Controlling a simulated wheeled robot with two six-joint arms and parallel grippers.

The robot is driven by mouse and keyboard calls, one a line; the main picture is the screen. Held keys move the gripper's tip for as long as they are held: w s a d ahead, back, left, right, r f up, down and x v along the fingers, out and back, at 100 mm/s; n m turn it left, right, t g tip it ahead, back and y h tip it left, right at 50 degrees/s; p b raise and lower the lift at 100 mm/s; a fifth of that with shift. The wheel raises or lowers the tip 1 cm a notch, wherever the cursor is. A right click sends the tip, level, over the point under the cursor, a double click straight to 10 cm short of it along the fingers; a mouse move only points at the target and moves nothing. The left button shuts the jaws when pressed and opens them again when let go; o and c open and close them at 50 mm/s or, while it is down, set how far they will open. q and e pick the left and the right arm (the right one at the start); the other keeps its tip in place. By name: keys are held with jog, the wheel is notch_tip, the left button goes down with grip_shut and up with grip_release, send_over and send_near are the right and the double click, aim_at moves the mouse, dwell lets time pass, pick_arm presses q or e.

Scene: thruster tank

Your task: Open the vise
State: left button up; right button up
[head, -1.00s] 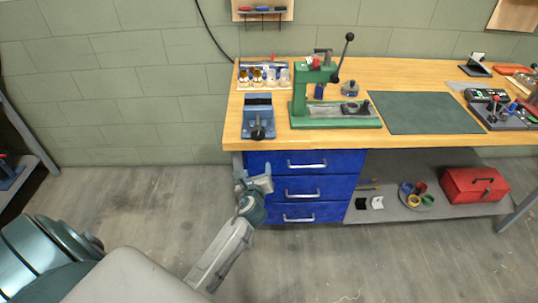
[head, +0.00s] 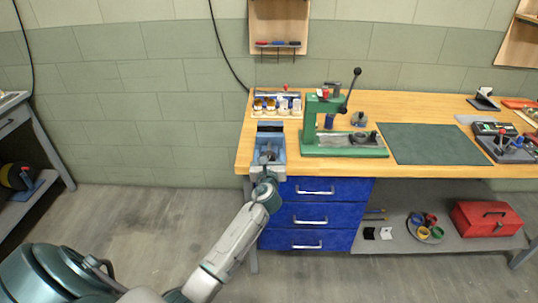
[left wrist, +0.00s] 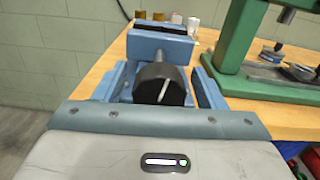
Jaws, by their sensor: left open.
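The blue vise (head: 270,140) sits at the left front corner of the wooden bench. In the left wrist view, the vise (left wrist: 158,45) shows dark jaw faces at its top; I cannot tell if there is a gap between them. Its black round screw head (left wrist: 150,84) with a pale handle bar faces me. My left gripper (head: 267,162) is at the front of the vise, open. Its fingers stand on either side of the screw head, apart from it as far as I can see. My right gripper is not in view.
A green arbor press (head: 345,143) stands just right of the vise. Small jars (head: 283,106) stand behind it. A green mat (head: 430,143) lies farther right. Blue drawers (head: 315,213) are below the bench top, close to my left arm.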

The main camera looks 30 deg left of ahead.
pick_arm(q)
jog(key=shift+w+a, duration=0.2)
jog(key=shift+w, duration=0.1)
